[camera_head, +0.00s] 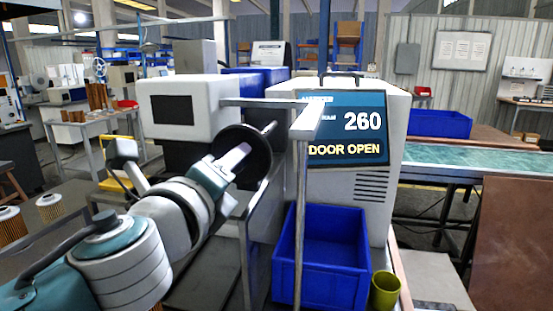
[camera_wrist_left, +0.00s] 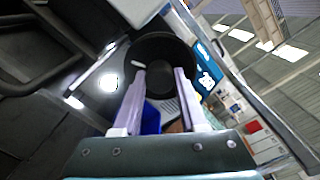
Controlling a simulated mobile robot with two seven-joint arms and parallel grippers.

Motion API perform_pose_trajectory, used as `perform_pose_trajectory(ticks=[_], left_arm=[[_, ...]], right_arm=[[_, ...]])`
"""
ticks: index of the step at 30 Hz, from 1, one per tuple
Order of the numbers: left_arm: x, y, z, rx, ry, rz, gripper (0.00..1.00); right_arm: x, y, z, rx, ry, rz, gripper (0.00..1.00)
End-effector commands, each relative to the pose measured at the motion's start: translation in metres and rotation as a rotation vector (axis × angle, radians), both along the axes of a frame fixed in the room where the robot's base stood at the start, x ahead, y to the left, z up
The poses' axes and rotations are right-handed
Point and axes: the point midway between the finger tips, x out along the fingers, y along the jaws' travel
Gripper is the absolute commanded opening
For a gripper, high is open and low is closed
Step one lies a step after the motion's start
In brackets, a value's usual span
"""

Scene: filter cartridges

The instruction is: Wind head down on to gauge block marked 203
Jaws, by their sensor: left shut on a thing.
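A black handwheel (camera_head: 261,155) is mounted on the machine, below and right of its white head housing (camera_head: 190,108). My left gripper (camera_head: 243,151) is at the wheel, its fingers pointing up and right across the wheel's face. In the left wrist view the gripper (camera_wrist_left: 160,70) has its two fingers a little apart, against the dark wheel (camera_wrist_left: 160,43); it is shut on the wheel, though the exact contact is hard to see. The machine's screen (camera_head: 345,128) reads 260 and "DOOR OPEN". I cannot make out a gauge block marked 203. My right gripper is out of view.
A grey frame (camera_head: 298,215) stands just right of the wheel. A blue bin (camera_head: 320,260) and an olive cup (camera_head: 385,290) are below the screen. A green conveyor (camera_head: 470,156) runs at the right. Pleated filters (camera_head: 50,207) stand at the far left.

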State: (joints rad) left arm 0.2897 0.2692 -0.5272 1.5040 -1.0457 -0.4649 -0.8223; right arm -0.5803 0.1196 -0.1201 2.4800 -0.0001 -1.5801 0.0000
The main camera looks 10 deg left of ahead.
Motion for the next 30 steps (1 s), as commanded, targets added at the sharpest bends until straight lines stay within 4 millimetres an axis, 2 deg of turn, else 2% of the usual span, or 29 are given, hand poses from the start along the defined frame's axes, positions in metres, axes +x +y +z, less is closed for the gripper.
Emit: perform_pose_trajectory(ticks=[18, 19, 27, 30], left_arm=[[0.0001, 0.0005, 0.0003, 0.051, -0.003, 0.001, 0.0], [0.0001, 0.0005, 0.0004, 0.051, -0.003, 0.001, 0.43], [0.0001, 0.0005, 0.0002, 0.048, -0.003, 0.001, 0.72], [0.0001, 0.0004, 0.0002, 0.047, -0.002, 0.001, 0.72]], right_arm=[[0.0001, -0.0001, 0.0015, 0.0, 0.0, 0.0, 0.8], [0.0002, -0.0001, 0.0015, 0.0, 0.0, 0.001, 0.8], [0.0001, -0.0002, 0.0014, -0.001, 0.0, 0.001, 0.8], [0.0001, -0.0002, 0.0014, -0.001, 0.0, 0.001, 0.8]])
